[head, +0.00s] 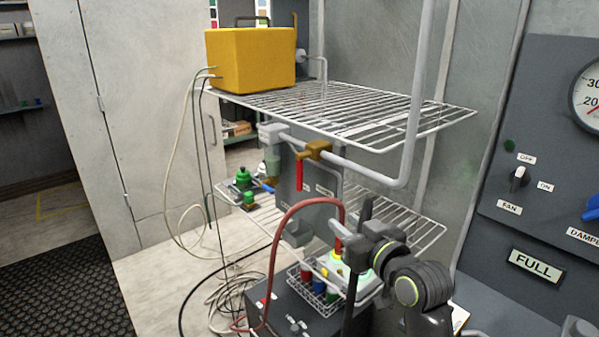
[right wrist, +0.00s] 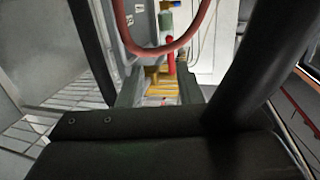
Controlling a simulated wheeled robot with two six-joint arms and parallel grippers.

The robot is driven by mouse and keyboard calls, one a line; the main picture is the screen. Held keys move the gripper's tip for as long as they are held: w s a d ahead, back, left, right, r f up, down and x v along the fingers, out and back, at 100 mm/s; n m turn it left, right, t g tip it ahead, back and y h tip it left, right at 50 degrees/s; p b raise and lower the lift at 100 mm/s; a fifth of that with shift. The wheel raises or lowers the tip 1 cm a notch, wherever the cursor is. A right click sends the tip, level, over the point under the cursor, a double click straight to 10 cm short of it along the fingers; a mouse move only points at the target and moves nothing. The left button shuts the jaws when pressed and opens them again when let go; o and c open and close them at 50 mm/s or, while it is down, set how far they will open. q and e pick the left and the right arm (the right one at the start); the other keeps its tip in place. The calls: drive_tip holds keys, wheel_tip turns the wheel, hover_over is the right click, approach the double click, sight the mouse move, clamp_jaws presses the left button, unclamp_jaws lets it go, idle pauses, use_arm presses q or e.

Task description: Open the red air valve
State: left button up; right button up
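The red air valve (head: 299,172) has a red lever hanging straight down from a brass body (head: 315,151) on a grey pipe. In the right wrist view the red lever (right wrist: 171,56) shows beyond my fingers, near brass-coloured parts. My right gripper (head: 358,247) is in front of the lower wire rack, below and right of the lever and apart from it. In the right wrist view its dark fingers stand wide apart, with nothing held between them. My left gripper is not in view.
A red hose (head: 285,222) arches close to my right gripper and crosses the right wrist view. A wire shelf (head: 375,111) with a yellow box (head: 250,58) is above. A wire basket of coloured containers (head: 306,286) stands below. A control panel (head: 550,180) is at right.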

wheel_tip(320, 180, up, 4)
drive_tip(key=a+y, duration=0.1)
drive_tip(key=p, duration=0.3)
approach(301, 175)
drive_tip(key=shift+n+t, duration=0.3)
drive_tip(key=shift+t, duration=0.1)
drive_tip(key=x, duration=0.9)
drive_tip(key=shift+s+f, duration=0.1)
drive_tip(key=shift+f, duration=0.1)
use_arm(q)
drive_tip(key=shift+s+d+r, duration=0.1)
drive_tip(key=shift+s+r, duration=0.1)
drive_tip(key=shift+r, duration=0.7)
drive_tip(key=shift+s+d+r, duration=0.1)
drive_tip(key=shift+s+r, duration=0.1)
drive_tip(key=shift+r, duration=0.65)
use_arm(e)
drive_tip(key=shift+x, duration=1.05)
drive_tip(key=shift+c, duration=0.4)
clamp_jaws()
drive_tip(key=shift+f, duration=0.1)
